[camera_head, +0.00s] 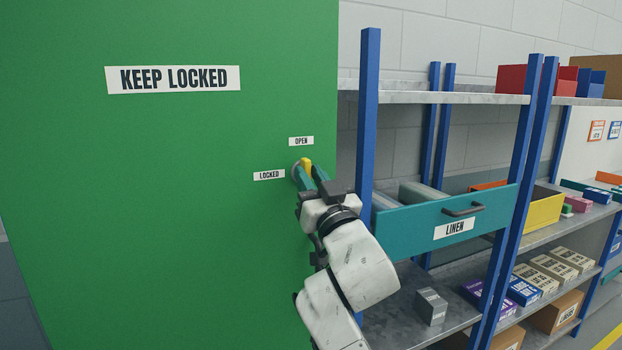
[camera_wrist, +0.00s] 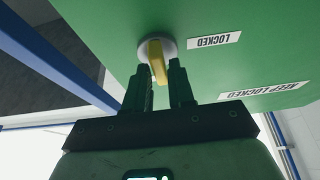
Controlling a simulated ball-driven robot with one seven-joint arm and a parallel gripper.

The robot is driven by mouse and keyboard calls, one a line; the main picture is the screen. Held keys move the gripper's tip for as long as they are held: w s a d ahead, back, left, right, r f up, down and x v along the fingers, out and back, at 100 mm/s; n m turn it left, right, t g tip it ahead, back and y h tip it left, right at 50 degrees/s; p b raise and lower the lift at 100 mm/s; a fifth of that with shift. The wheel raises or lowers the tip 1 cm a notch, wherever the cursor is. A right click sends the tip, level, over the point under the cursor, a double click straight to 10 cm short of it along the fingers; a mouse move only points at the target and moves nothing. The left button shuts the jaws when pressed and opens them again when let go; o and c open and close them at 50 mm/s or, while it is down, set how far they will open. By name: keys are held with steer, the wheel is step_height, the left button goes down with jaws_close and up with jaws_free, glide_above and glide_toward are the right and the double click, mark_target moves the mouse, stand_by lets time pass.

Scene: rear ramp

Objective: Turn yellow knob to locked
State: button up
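The yellow knob (camera_head: 306,165) sits on a round grey base on the green door (camera_head: 170,200). Its handle stands roughly upright, towards the OPEN label (camera_head: 301,141) above it. The LOCKED label (camera_head: 269,175) is to its left. In the wrist view, which is upside down, the knob (camera_wrist: 158,62) lies between my two finger tips, with the LOCKED label (camera_wrist: 214,40) to the right. My gripper (camera_head: 309,178) is at the knob with its fingers apart, one on each side; gaps show beside the knob (camera_wrist: 160,72). Part of the base is hidden by the fingers in the head view.
A KEEP LOCKED sign (camera_head: 173,79) is on the door. Right of the door stands a shelf with blue posts (camera_head: 368,120) and a teal LINEN drawer (camera_head: 400,228) sticking out close to my arm. Boxes fill lower shelves. The door face left of the knob is clear.

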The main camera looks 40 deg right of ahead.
jaws_close()
steer(key=n+y+p, duration=0.2)
steer(key=n, duration=0.2)
steer(key=shift+d+r, duration=0.1)
steer(key=shift+r, duration=0.05)
steer(key=n+y, duration=0.2)
steer(key=n, duration=0.1)
steer(key=shift+n, duration=0.4)
steer(key=shift+f+n+g+y+b, duration=0.1)
steer(key=shift+n+g+y+b, duration=0.6)
steer(key=shift+n+b, duration=1.3)
steer(key=shift+f+n+g+y+b, duration=0.1)
steer(key=shift+n+g+y+b, duration=0.6)
steer(key=shift+n, duration=2.15)
steer(key=shift+n+g+y+b, duration=0.5)
steer(key=shift+n+y+b, duration=0.3)
steer(key=shift+n+b, duration=1.3)
steer(key=shift+n+p, duration=0.35)
steer(key=shift+n, duration=0.1)
